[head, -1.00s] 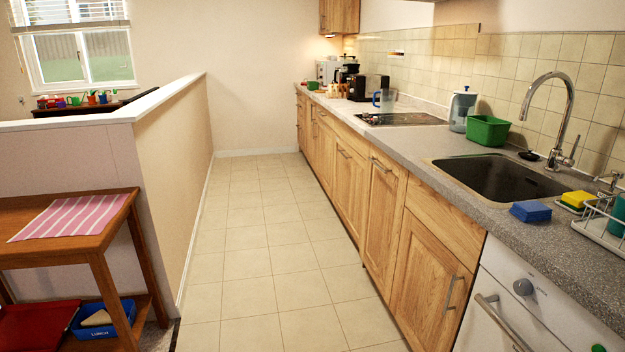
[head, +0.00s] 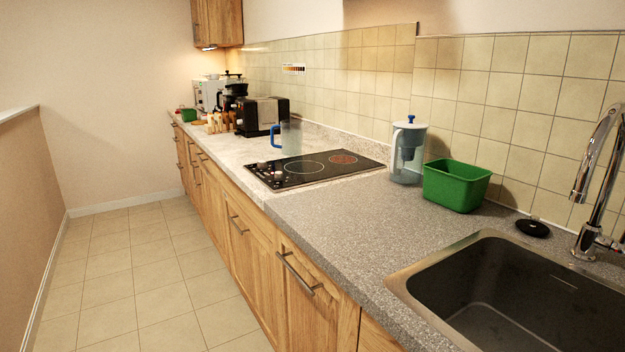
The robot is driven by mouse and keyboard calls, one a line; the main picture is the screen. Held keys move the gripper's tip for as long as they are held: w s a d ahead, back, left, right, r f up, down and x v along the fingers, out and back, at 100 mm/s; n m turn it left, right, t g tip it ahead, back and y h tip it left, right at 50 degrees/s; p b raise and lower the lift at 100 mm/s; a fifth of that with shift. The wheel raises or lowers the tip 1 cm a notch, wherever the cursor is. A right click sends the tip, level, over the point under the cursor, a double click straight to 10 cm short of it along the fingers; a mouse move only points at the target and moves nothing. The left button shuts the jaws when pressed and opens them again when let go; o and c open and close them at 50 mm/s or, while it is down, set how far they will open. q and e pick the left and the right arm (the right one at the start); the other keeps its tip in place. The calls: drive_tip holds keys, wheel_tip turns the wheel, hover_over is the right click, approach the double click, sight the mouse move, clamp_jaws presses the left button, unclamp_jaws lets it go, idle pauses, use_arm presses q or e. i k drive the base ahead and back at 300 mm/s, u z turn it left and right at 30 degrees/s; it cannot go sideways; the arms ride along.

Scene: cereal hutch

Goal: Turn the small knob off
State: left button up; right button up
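A black cooktop (head: 300,179) is set into the counter in the middle of the view. Small knobs (head: 278,175) sit at its near-left end. They are too small to tell which is the small one or how each is turned. One ring on the cooktop, the far-right burner (head: 343,159), looks reddish; another ring (head: 304,168) is a pale outline. Neither of my grippers is in view.
A clear jug with a blue handle (head: 291,138) stands at the cooktop's back edge. A water filter pitcher (head: 407,152) and a green tub (head: 457,185) stand to its right. The sink (head: 500,290) is at the near right. The floor aisle (head: 140,270) on the left is clear.

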sight(279, 174)
drive_tip(key=z, duration=0.6)
drive_tip(key=k, duration=0.3)
drive_tip(key=u, duration=1.7)
drive_tip(key=i, duration=0.95)
drive_tip(key=z, duration=0.7)
